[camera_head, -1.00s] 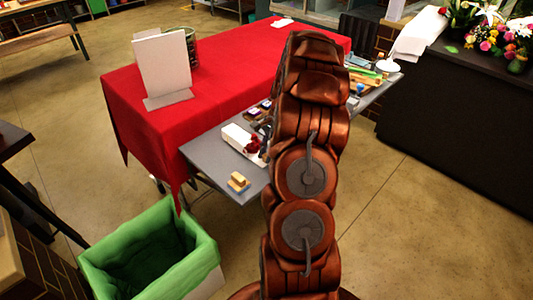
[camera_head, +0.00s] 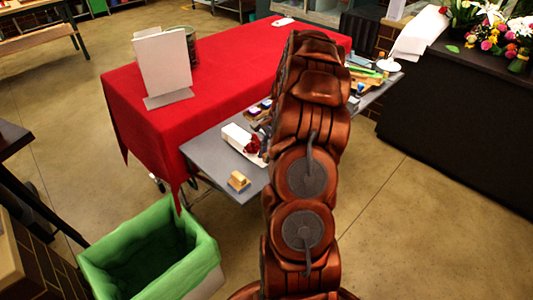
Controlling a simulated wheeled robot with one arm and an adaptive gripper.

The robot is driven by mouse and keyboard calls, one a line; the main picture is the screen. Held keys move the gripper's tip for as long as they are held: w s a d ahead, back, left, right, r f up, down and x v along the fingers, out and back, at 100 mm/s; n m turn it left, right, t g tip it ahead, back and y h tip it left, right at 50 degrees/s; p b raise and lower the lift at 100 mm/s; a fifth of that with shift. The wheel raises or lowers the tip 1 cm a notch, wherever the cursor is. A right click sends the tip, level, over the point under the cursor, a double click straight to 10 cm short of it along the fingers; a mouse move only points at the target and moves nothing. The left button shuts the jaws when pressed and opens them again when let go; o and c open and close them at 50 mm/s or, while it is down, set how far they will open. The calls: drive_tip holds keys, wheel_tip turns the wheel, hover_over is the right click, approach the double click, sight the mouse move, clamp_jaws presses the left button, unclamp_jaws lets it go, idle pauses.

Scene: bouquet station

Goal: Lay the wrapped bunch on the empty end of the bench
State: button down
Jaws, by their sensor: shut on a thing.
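The wrapped bunch (camera_head: 237,136), white paper with dark red blooms at one end, shows just left of my arm, over the grey bench (camera_head: 205,154). I cannot tell whether it touches the bench top. My gripper (camera_head: 264,131) shows only as a dark sliver beside the red blooms; it is shut on the bunch, and my arm hides most of it. The near left end of the bench is mostly bare, with a small tan and yellow block (camera_head: 238,182) near its front edge.
A red-draped table (camera_head: 225,75) with a white upright board (camera_head: 163,62) stands behind the bench. Small dark items (camera_head: 254,111) lie behind the bunch. A green-lined bin (camera_head: 190,236) stands at front left. A dark counter with flowers (camera_head: 495,35) is at right.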

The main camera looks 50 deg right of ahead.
drive_tip(key=shift+f, duration=0.1)
idle(0.3)
drive_tip(key=c, duration=0.9)
unclamp_jaws()
drive_tip(key=shift+o, duration=0.5)
drive_tip(key=shift+o, duration=1.4)
drive_tip(key=shift+r+p, duration=0.65)
drive_tip(key=shift+r, duration=2.85)
